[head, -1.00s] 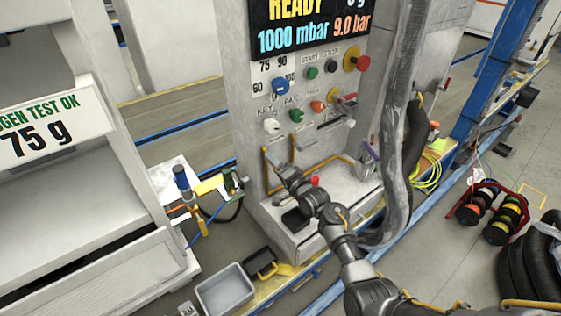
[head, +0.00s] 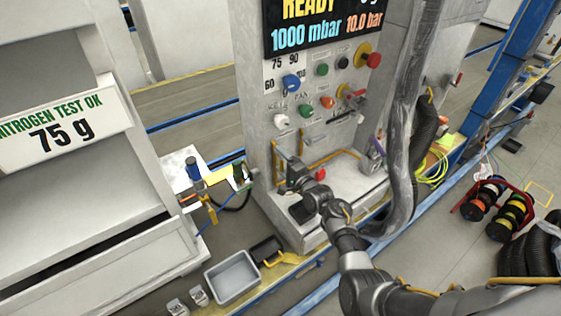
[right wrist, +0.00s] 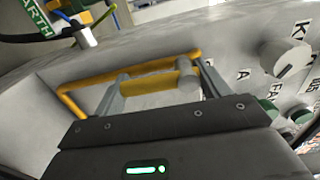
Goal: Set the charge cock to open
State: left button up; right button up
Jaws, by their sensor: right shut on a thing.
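My right gripper (head: 284,165) is at the lower front of the grey charging cabinet (head: 255,110), in front of its shelf. In the right wrist view the gripper (right wrist: 152,88) has its fingers shut on a short yellow handle (right wrist: 152,82) with grey ends. I cannot tell surely from these frames whether this handle is the charge cock, and no position mark for it is readable. A yellow rail (right wrist: 78,82) runs behind it and also shows along the shelf in the head view (head: 335,154). My left gripper is not in view.
Knobs and buttons, with a white knob (head: 281,121) lowest left, sit above my right gripper. A thick grey hose (head: 400,130) hangs to its right. A red button (head: 320,173) is close beside my wrist.

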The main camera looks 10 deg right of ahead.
jog(key=o, duration=1.4)
jog(key=shift+s, duration=0.1)
jog(key=b+v, duration=0.1)
jog(key=v, duration=0.9)
jog(key=shift+s+d, duration=0.1)
jog(key=shift+s, duration=0.25)
